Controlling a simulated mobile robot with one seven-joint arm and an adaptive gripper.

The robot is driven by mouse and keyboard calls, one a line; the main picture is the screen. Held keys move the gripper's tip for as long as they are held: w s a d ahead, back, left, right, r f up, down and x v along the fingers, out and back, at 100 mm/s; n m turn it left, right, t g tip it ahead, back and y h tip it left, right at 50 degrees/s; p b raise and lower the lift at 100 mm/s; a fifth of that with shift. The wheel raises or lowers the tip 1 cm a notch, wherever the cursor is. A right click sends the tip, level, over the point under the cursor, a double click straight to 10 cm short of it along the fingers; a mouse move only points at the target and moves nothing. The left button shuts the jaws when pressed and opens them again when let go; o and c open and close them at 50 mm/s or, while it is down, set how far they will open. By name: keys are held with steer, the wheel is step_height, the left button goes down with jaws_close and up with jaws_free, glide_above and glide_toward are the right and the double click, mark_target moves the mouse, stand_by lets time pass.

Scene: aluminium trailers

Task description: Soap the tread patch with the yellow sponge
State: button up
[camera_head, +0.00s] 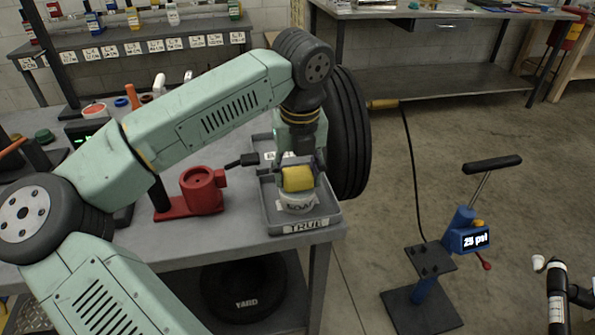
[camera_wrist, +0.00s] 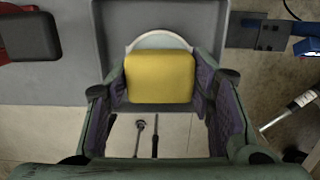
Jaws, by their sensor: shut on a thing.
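The yellow sponge (camera_head: 297,179) is between the fingers of my gripper (camera_head: 298,172), which is shut on it. In the wrist view the sponge (camera_wrist: 160,78) fills the gap between both finger pads. A white round tub (camera_head: 298,203) with a partly readable label is directly below the sponge, and its pale rim (camera_wrist: 155,39) shows behind the sponge in the wrist view. I cannot tell whether the sponge touches the tub. A black tyre (camera_head: 349,135) stands upright just right of and behind my gripper, with its grooved tread facing the camera. No separate tread patch can be made out.
A blue pump stand (camera_head: 463,230) reading 25 psi is on the floor at right. Open floor lies between.

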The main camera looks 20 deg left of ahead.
mark_target(297, 170)
steer(key=shift+f+b, duration=0.55)
steer(key=shift+b, duration=0.3)
stand_by(1.9)
steer(key=shift+r, duration=0.1)
steer(key=shift+r+p, duration=1.75)
steer(key=shift+r, duration=1.75)
steer(key=shift+f, duration=0.1)
